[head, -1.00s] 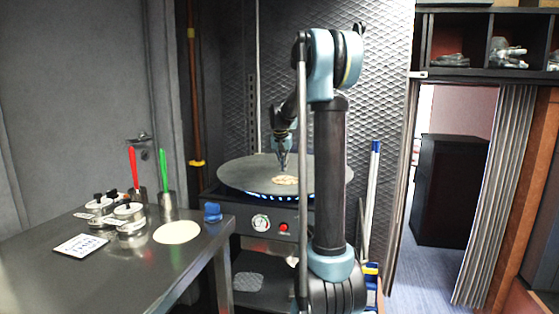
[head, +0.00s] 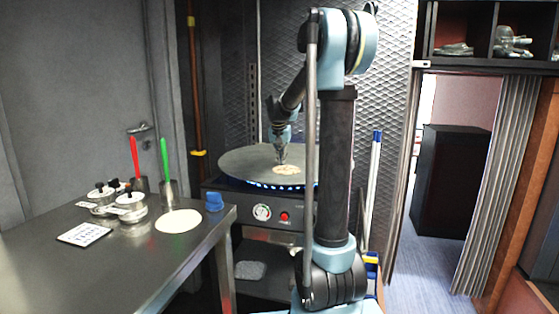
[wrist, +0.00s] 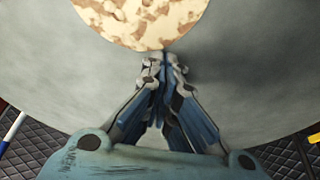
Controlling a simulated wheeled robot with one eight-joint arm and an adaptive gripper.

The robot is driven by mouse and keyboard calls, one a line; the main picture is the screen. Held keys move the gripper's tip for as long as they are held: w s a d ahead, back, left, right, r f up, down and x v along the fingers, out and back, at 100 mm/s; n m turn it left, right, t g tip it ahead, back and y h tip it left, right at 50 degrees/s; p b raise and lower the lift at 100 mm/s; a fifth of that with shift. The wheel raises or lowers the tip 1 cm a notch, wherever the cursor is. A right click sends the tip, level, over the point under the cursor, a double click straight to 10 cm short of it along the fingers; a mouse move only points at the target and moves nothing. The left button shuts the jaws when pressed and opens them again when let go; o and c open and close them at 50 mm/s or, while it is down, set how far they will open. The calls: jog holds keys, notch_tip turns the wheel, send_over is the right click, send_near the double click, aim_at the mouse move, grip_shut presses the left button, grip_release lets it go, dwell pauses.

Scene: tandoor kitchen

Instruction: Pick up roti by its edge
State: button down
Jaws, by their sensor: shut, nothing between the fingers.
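A browned roti (head: 287,169) lies flat on the round grey griddle (head: 240,165). In the wrist view the roti (wrist: 140,18) is at the top, partly cut off by the frame. My gripper (head: 281,160) points down at the griddle beside the roti. In the wrist view my gripper (wrist: 162,58) is shut, with its fingertips together close to the near edge of the roti. Nothing shows between the fingers. I cannot tell whether the tips touch the roti or the griddle.
Blue flames burn under the griddle, above a control panel (head: 272,213). A wall stands close behind the griddle.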

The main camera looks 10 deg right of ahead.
aim_at(276, 171)
jog(key=s+a, duration=0.1)
jog(key=s, duration=0.2)
jog(key=s+a, duration=0.1)
jog(key=s, duration=0.2)
jog(key=s+a, duration=0.2)
jog(key=s, duration=0.1)
jog(key=shift+s, duration=0.4)
dwell(0.6)
jog(key=shift+w, duration=0.1)
